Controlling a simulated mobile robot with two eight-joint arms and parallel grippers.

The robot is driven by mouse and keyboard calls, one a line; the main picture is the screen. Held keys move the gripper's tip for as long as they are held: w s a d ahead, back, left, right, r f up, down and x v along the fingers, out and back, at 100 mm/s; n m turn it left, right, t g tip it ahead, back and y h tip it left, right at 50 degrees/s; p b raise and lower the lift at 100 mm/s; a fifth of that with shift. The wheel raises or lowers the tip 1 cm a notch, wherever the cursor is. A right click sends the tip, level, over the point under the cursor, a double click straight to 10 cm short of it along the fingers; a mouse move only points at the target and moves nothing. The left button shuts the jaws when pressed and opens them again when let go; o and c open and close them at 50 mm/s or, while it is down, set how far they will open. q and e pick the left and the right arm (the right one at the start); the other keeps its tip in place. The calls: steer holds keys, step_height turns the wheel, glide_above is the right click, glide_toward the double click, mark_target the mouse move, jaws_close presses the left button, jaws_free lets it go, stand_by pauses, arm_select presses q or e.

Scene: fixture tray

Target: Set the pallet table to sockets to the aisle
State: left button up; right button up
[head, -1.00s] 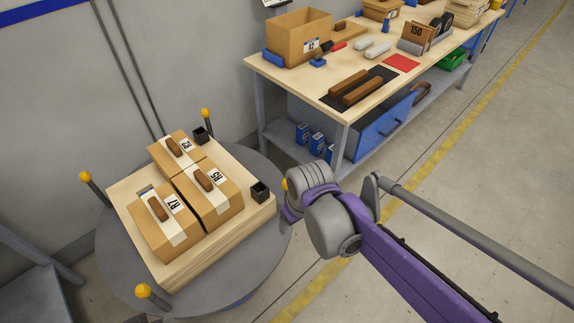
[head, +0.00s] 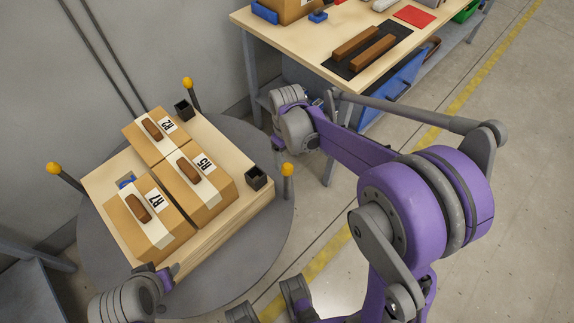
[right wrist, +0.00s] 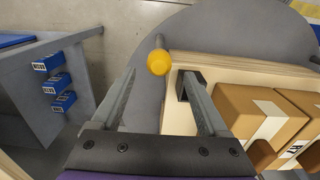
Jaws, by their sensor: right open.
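The pallet table is a round grey turntable (head: 262,229) bearing a wooden pallet (head: 226,133). Two black square sockets (head: 183,110) (head: 255,177) stand along the pallet edge on the upper right, the side towards the workbench. Yellow-topped posts (head: 53,168) (head: 187,83) (head: 288,169) rise around the rim. My right gripper (head: 279,147) is open just above the right post. In the right wrist view, that post's yellow knob (right wrist: 158,62) appears between the open fingers, and a finger overlaps a socket (right wrist: 182,84). My left gripper (head: 160,278) is at the table's near edge; its fingers are unclear.
Taped cartons (head: 150,217) with brown handles, marked R7, R5 and R2, sit on the pallet. A workbench (head: 290,40) stands behind, with blue boxes on its lower shelf in the wrist view (right wrist: 54,85). A grey wall borders the left. Open floor (head: 520,200) lies right.

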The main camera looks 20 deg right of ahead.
mark_target(287, 165)
step_height(287, 165, down, 6)
steer(key=shift+w+f+b, duration=0.1)
steer(key=shift+b, duration=0.25)
jaws_close()
stand_by(1.3)
